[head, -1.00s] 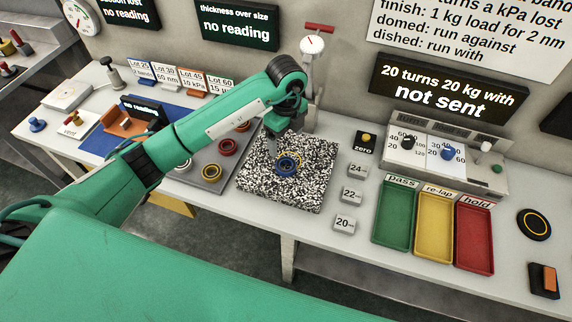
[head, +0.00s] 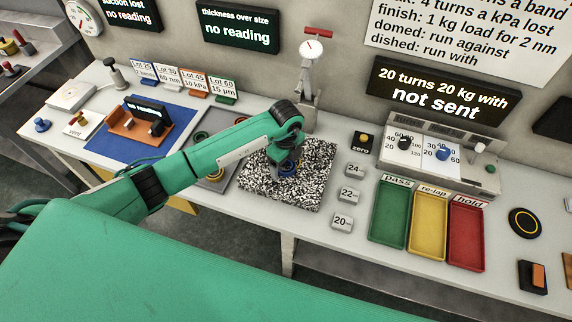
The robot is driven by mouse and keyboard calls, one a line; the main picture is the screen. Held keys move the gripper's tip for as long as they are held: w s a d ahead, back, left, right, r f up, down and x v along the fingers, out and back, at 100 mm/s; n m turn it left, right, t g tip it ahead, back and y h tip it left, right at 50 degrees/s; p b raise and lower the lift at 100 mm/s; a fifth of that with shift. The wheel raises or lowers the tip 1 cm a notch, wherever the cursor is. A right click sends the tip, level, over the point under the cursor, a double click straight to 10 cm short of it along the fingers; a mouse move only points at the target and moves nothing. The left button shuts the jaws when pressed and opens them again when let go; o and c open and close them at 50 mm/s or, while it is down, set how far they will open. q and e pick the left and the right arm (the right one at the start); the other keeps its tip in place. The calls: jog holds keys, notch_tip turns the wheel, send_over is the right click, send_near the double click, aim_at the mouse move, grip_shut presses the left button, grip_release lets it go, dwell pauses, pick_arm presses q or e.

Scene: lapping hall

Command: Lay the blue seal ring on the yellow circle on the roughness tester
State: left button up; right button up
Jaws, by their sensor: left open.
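The blue seal ring (head: 287,171) lies on a black-and-white speckled block (head: 315,190), partly covered by my left gripper. My left gripper (head: 286,165) points down right over the ring, with its jaws open. Whether the fingers touch the ring is too small to tell. The orange device with a dark display (head: 121,128) on a blue mat at the left looks like the roughness tester. I cannot make out a yellow circle on it. My right gripper is not in view.
A grey tray (head: 221,183) left of the block is partly hidden by my left arm. A gauge stand with a red handle (head: 312,75) rises behind the block. Number blocks (head: 347,196) and green, yellow (head: 428,228) and red trays stand to the right.

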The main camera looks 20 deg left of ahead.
pick_arm(q)
jog(key=shift+c, duration=0.2)
jog(key=c, duration=1.1)
jog(key=shift+r, duration=0.2)
